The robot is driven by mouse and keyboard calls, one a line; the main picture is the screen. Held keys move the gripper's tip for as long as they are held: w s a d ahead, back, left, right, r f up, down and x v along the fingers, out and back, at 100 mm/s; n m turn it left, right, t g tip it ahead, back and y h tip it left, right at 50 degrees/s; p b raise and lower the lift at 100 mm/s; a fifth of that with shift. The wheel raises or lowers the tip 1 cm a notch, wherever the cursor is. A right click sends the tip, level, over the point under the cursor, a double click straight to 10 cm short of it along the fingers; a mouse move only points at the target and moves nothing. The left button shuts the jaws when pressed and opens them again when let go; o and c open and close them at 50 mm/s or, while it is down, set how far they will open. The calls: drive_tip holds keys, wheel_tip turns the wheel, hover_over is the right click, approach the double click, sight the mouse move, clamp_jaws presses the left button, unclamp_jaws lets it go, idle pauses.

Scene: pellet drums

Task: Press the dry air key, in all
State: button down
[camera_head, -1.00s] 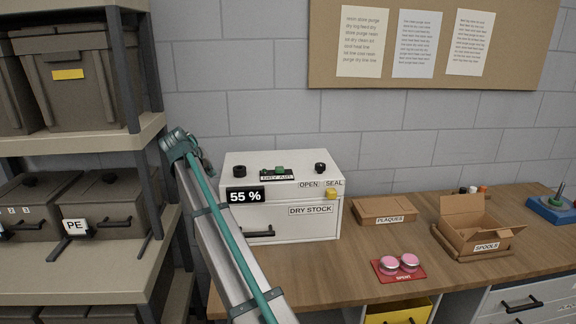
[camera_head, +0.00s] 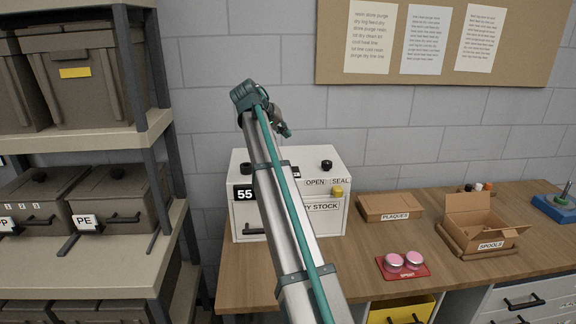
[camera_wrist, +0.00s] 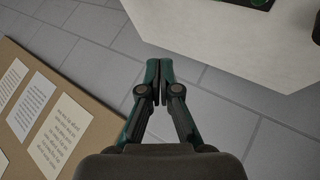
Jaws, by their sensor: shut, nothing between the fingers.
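The white dry stock box (camera_head: 330,220) stands on the bench, its front partly covered by my arm. In the head view the dry air key is hidden behind my arm; only a sliver of its dark label (camera_head: 296,173) shows. In the wrist view a dark plate with a green part (camera_wrist: 258,3) is cut off at the top edge, on the box's white top (camera_wrist: 240,40). My gripper (camera_head: 287,131) is above the back of the box, apart from it. In the wrist view my gripper (camera_wrist: 159,66) has its fingertips together, empty, beside the box edge.
The box also has a black knob (camera_head: 327,165), a yellow seal button (camera_head: 337,192) and a display (camera_head: 244,194) reading 55, partly covered. A plaques box (camera_head: 388,207), a spools carton (camera_head: 480,222) and a red mat (camera_head: 418,271) lie right. Shelving (camera_head: 160,130) stands left.

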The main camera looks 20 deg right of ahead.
drive_tip(key=shift+f, duration=0.15)
drive_tip(key=shift+f+b, duration=1.75)
drive_tip(key=shift+f, duration=2.5)
drive_tip(key=shift+f, duration=0.15)
drive_tip(key=shift+f, duration=0.3)
drive_tip(key=shift+f+b, duration=0.35)
drive_tip(key=shift+f, duration=0.25)
drive_tip(key=shift+r, duration=0.15)
drive_tip(key=shift+r+p, duration=0.5)
drive_tip(key=shift+r, duration=0.4)
drive_tip(key=shift+r+p, duration=1.1)
drive_tip(key=shift+r, duration=1.4)
